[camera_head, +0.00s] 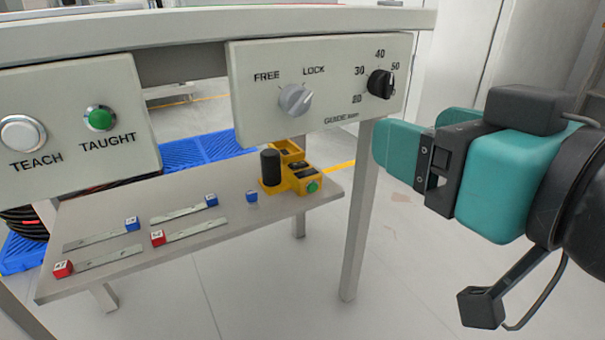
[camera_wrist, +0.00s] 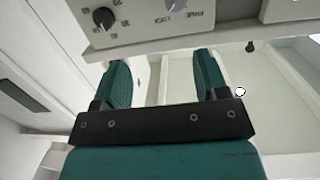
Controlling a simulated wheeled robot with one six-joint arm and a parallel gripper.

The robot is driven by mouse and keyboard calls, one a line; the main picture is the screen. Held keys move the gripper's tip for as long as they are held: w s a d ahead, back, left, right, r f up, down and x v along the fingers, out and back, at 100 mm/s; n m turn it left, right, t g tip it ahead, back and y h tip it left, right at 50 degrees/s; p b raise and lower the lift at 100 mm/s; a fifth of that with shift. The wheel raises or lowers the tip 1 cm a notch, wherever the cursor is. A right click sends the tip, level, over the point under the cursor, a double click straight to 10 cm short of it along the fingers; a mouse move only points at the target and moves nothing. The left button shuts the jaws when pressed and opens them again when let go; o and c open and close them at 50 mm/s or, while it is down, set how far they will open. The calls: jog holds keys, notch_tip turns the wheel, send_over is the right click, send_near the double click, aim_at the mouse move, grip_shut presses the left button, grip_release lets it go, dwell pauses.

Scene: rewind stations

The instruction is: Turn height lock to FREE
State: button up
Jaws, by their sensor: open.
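The height lock is a light grey knob (camera_head: 295,99) on a pale panel (camera_head: 255,125), below the printed words FREE on its left and LOCK on its right. Its raised ridge appears tilted to the upper right, toward LOCK. In the wrist view the knob (camera_wrist: 176,4) is cut off by the top edge, and its labels are upside down. My gripper (camera_head: 408,135) has teal fingers and is to the right of the panel, apart from it. In the wrist view my gripper (camera_wrist: 161,68) is open with nothing between the fingers, below the panel's edge.
A black numbered dial (camera_head: 380,84) is on the same panel, between the knob and my gripper. Another panel with TEACH (camera_head: 22,133) and TAUGHT (camera_head: 100,118) buttons is at the left. A lower shelf (camera_head: 225,228) holds metal strips, small blocks and a yellow device (camera_head: 300,178). A table leg (camera_head: 357,210) stands below the panel.

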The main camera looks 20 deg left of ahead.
notch_tip(320, 180, down, 2)
jog(key=s+a+f+y+b, duration=0.1)
jog(key=b, duration=0.1)
jog(key=n+p, duration=0.1)
jog(key=p, duration=0.9)
send_near(303, 105)
jog(key=shift+y, duration=0.3)
jog(key=p+x, duration=0.2)
jog(key=x, duration=0.3)
jog(key=p+x, duration=0.2)
jog(key=x, duration=0.3)
jog(key=shift+w+f, duration=0.15)
jog(key=shift+f, duration=0.1)
jog(key=c, duration=0.9)
